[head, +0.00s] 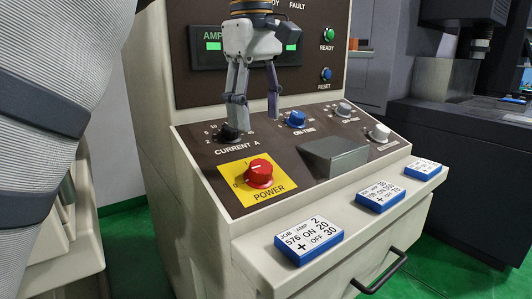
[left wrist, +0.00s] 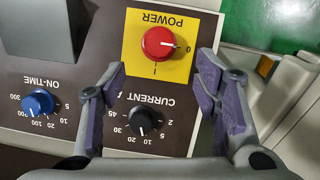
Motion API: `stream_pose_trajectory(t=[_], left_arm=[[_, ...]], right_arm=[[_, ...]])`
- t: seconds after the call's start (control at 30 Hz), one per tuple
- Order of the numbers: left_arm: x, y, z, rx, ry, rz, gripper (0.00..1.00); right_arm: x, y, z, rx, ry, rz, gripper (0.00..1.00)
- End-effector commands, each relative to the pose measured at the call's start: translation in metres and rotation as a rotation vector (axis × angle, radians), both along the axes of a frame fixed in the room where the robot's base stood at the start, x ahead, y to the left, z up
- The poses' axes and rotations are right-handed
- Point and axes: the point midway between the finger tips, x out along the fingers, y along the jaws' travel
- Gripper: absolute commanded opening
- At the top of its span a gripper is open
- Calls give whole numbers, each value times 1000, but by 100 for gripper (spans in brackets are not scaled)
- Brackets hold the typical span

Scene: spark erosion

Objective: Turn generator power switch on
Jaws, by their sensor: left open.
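The red power switch (head: 259,173) is a round knob on a yellow plate (head: 234,183) marked POWER, at the panel's lower left. It also shows in the left wrist view (left wrist: 158,43), where its white pointer line is toward the 0 mark. My left gripper (head: 254,105) is open and empty above the panel, behind the red knob in the head view. In the left wrist view its fingers (left wrist: 160,80) stand apart on either side, with the black CURRENT knob (left wrist: 144,121) between them in the picture. Whether a finger touches the panel cannot be told. My right gripper is out of view.
A blue ON-TIME knob (head: 295,119) and two grey knobs (head: 380,132) sit to the right. A grey raised block (head: 334,157) stands on the panel. Blue-edged job cards (head: 309,240) lie on the front ledge. A display (head: 217,46) and buttons are on the upright face.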

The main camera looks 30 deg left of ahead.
Motion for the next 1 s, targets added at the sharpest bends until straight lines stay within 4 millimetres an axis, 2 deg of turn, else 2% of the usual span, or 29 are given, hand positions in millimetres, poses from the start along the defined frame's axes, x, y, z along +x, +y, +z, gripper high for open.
stream_pose_trajectory(t=[0.2, 0.3, 0.47, 0.7, 0.73, 0.93, 1.0], left_arm=[[1, -1, -54, -1, -4, 0, 56], [3, -1, -73, 0, -3, -1, 56], [4, -1, -90, -1, -3, -1, 56], [5, -2, -92, -1, -3, -1, 56], [5, -2, -92, 0, -2, -1, 54], [5, -1, -92, 1, -2, -1, 9], [5, -1, -92, 1, -2, -1, 8]], right_arm=[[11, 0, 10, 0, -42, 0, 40], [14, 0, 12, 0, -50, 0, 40], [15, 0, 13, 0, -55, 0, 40], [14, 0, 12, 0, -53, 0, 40], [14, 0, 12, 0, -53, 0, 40], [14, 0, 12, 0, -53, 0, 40], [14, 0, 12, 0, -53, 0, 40]])
